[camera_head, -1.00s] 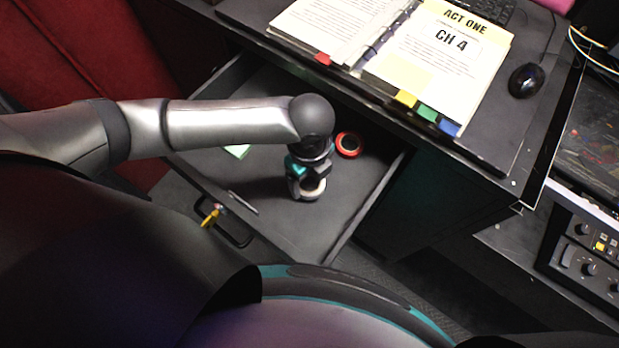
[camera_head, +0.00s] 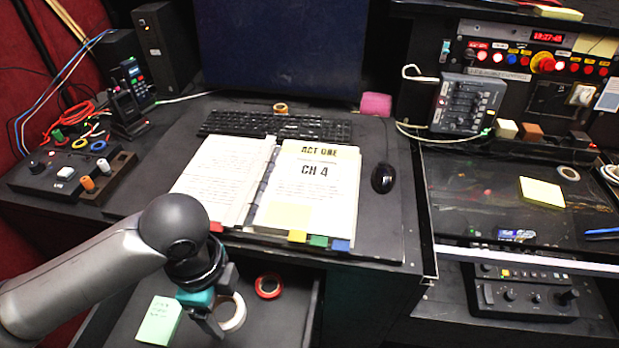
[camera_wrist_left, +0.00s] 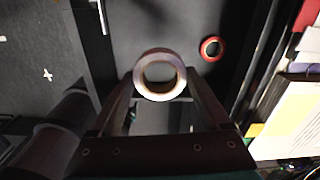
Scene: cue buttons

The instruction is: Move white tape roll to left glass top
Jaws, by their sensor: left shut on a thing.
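The white tape roll (camera_head: 231,313) is in my left gripper (camera_head: 217,318), over the open drawer at the bottom of the head view. In the left wrist view the same white roll (camera_wrist_left: 160,54) sits between the two fingertips, its hole facing the camera. My left gripper is shut on the roll. A dark glossy glass top (camera_head: 470,208) lies right of the desk in the head view. It holds a yellow note pad and a small grey ring. I cannot tell where its left part ends. My right gripper is not in view.
A red tape roll (camera_head: 268,286) and a green note pad (camera_head: 159,320) lie in the drawer (camera_head: 285,325). The near left of the glass looks mostly clear.

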